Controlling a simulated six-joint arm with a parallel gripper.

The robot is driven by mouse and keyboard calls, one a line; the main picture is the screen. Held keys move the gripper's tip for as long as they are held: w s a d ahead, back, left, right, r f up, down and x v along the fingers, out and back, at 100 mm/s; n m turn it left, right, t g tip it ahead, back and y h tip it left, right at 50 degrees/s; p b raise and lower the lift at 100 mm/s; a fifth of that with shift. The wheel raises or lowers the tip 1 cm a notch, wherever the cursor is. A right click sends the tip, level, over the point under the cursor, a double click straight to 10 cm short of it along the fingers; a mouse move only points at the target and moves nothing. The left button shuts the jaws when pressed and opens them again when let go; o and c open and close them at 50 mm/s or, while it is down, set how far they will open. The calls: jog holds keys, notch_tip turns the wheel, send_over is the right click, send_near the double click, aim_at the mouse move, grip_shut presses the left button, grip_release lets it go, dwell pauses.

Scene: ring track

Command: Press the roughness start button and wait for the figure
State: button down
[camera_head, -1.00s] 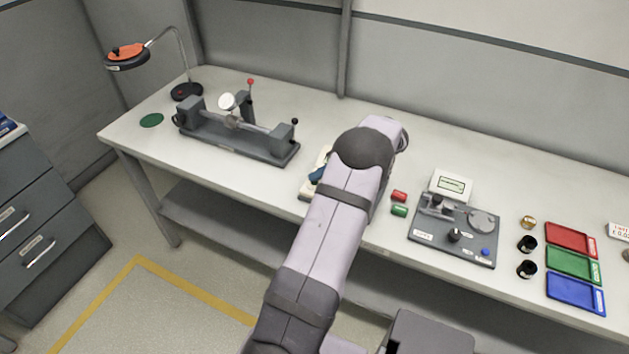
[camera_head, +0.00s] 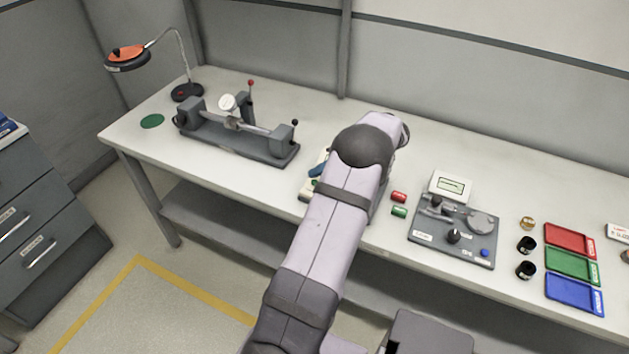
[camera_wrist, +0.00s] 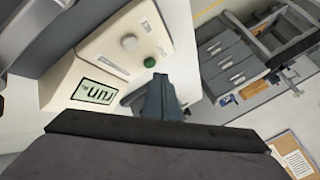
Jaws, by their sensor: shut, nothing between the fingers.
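The cream roughness unit (camera_wrist: 100,60) fills the upper left of the wrist view. It has a green button (camera_wrist: 149,62), a pale round knob (camera_wrist: 128,42) and a small green display (camera_wrist: 95,92) that appears to read "run". My gripper (camera_wrist: 160,78) is shut and empty, its tips just beside the green button. A small gap shows between them in the picture; I cannot tell the depth.
On the bench, a shaft fixture (camera_head: 235,135) stands at left. Red (camera_head: 398,196) and green (camera_head: 399,211) cylinders lie right of my arm. Farther right are a grey plate fixture (camera_head: 425,237), a white display box (camera_head: 452,185) and red, green and blue trays (camera_head: 574,291).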

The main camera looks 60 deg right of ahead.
notch_tip(320, 180, up, 5)
jog(key=shift+p, duration=1)
dwell(0.4)
jog(key=w+a+n+g+y, duration=0.1)
jog(key=w+a+g, duration=0.1)
jog(key=w+a, duration=0.5)
jog(key=w+a+n+g+y, duration=0.1)
jog(key=w+a+g, duration=0.15)
jog(key=a, duration=0.85)
jog(key=w+a+n+g+y, duration=0.1)
jog(key=w+a+g, duration=0.1)
jog(key=w+a, duration=0.45)
jog(key=s+a+n+g+h, duration=0.1)
jog(key=s+a, duration=0.3)
jog(key=a, duration=0.4)
jog(key=s+a+n+h, duration=0.1)
jog(key=s+a+n, duration=0.1)
jog(key=a, duration=0.7)
jog(key=s+a+n+g+h, duration=0.1)
jog(key=s+a+h, duration=0.1)
jog(key=s+a, duration=0.3)
jog(key=a, duration=0.4)
jog(key=shift+s+f+n+g+p, duration=0.25)
jog(key=shift+s+n+g+p, duration=0.1)
jog(key=shift+n+p, duration=0.05)
